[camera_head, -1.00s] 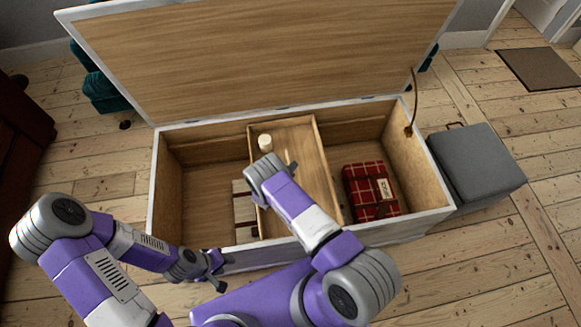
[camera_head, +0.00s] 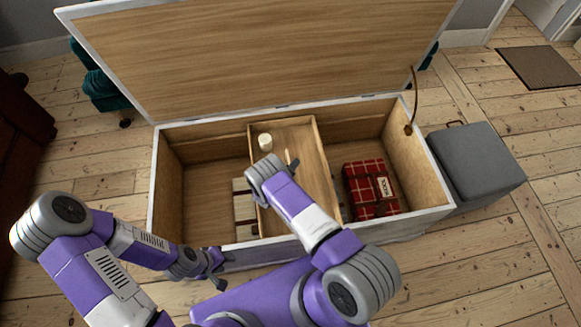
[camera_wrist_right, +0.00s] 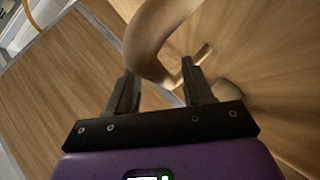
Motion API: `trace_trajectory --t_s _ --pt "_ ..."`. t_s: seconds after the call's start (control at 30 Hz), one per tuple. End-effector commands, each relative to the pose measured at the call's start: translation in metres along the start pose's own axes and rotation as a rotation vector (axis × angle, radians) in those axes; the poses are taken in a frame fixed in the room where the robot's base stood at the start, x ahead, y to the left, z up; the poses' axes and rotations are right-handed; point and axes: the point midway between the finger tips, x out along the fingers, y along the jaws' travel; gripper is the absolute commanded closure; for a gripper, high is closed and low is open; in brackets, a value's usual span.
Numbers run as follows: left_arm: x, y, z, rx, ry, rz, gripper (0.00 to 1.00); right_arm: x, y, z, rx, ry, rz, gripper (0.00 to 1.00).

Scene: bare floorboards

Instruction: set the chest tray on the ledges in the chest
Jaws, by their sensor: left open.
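The open chest (camera_head: 422,172) is a white-edged wooden box with its lid raised. The wooden tray (camera_head: 319,168) lies lengthwise from front to back in the middle of the chest; I cannot tell whether it rests on ledges. A cream cylinder (camera_head: 265,142) stands in it. My right gripper (camera_head: 268,172) is over the tray's left part, its fingertips hidden in the head view. In the right wrist view, its fingers (camera_wrist_right: 160,82) stand apart around a curved wooden piece (camera_wrist_right: 152,45), with no clear grip. My left gripper (camera_head: 216,270) is open and empty outside the chest's front wall.
A red plaid bundle (camera_head: 362,190) lies in the chest's right part, a cream bundle (camera_head: 244,208) beside the tray's left side. The chest's far left floor is clear. A grey box (camera_head: 478,165) stands against the right outside. A lid cord (camera_head: 414,95) hangs at the right.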

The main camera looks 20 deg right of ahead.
Motion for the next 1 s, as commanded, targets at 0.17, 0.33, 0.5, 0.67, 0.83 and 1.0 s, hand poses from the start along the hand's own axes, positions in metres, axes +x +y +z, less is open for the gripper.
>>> trace_trajectory --t_s 0.17,0.33,0.5,0.67,0.83,1.0 --pt "0.0 0.0 0.0 0.0 0.0 0.0 0.57 0.0 -0.001 0.001 -0.001 -0.002 -0.002 0.49" --pt "-0.004 0.001 0.0 0.0 0.0 0.0 0.57 -0.009 -0.002 0.003 -0.005 -0.006 -0.009 0.49" --pt "-0.016 0.006 0.001 0.0 0.0 0.0 0.57 -0.036 0.0 0.001 -0.005 -0.004 -0.007 0.49" --pt "-0.024 0.009 0.001 0.0 0.0 0.0 0.57 -0.062 0.0 0.0 -0.003 -0.002 -0.006 0.49" --pt "-0.027 0.01 0.001 0.0 0.0 0.0 0.57 -0.075 0.0 0.001 -0.002 -0.002 -0.002 0.49" --pt "-0.027 0.01 0.001 0.0 0.0 0.0 0.57 -0.076 -0.001 0.001 -0.001 -0.002 -0.002 0.49"
